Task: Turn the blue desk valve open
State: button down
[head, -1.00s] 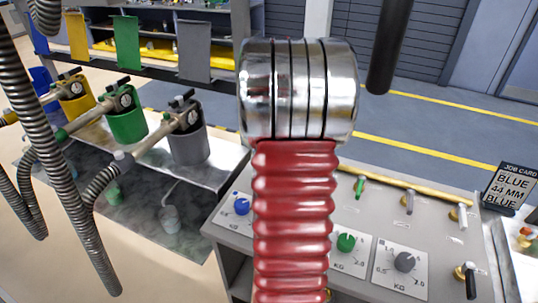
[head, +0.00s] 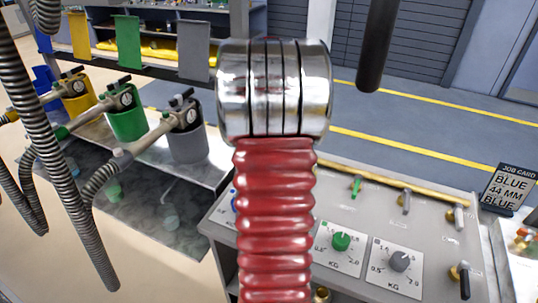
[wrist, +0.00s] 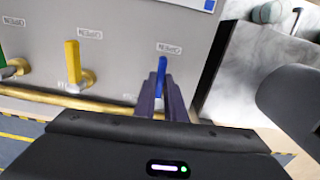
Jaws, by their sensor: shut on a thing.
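The blue desk valve's lever (wrist: 161,67) shows in the wrist view, standing upright in the picture below its small white label. My gripper (wrist: 161,80) has its two dark purple fingers closed around this lever. The valve's lower part is hidden by the fingers. In the head view my red ribbed arm covers the blue valve and my gripper.
A yellow valve lever (wrist: 72,62) stands left of the blue one, with a green one (wrist: 8,70) farther left. A brass pipe (wrist: 60,101) runs along the desk edge. The job card (head: 508,188) reads BLUE, 44 MM, BLUE. Grey hoses (head: 62,140) hang at left.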

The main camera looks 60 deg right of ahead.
jog(key=shift+w+r+m, duration=0.15)
jog(key=shift+w+m, duration=0.15)
jog(key=shift+m, duration=0.1)
jog(key=c, duration=1.8)
grip_release()
jog(key=shift+s, duration=0.1)
notch_tip(320, 180, up, 14)
jog(key=shift+f, duration=0.25)
